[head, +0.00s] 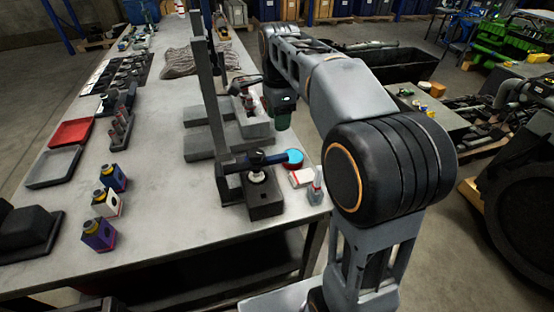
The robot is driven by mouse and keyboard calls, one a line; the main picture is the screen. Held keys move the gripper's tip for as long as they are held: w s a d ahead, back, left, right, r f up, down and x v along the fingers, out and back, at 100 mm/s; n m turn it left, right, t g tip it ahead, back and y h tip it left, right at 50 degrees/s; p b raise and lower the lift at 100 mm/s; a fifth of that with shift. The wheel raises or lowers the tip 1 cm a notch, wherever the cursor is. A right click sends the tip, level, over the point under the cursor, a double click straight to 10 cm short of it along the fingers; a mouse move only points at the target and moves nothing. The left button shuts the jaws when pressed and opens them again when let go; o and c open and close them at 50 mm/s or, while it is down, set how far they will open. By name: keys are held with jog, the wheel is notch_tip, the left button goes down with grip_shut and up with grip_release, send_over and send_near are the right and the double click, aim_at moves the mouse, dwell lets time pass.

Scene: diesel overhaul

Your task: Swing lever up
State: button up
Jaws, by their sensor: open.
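A bench tool stands near the table's right edge, with a dark block base (264,203) and a tall grey upright (209,90). A dark blue lever (262,159) lies about level across the tool, above a whitish round part on the base. Its right end reaches close to a blue-topped tin. My gripper (250,103) is open, beyond the lever and to the right of the upright, above grey blocks. It appears apart from the lever. The fingertips are small and partly hidden, so what lies between them is unclear.
Grey blocks (200,146) lie behind the tool. The blue-topped tin (293,157), a white box (301,178) and a small bottle (316,190) stand right of it. Several small bottles (99,235) and a red tray (71,133) are at left. The middle of the table (160,200) is clear.

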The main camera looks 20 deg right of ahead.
aim_at(278, 156)
notch_tip(278, 156, down, 14)
jog(key=shift+r, duration=0.25)
dwell(0.3)
jog(key=shift+c, duration=0.5)
grip_shut()
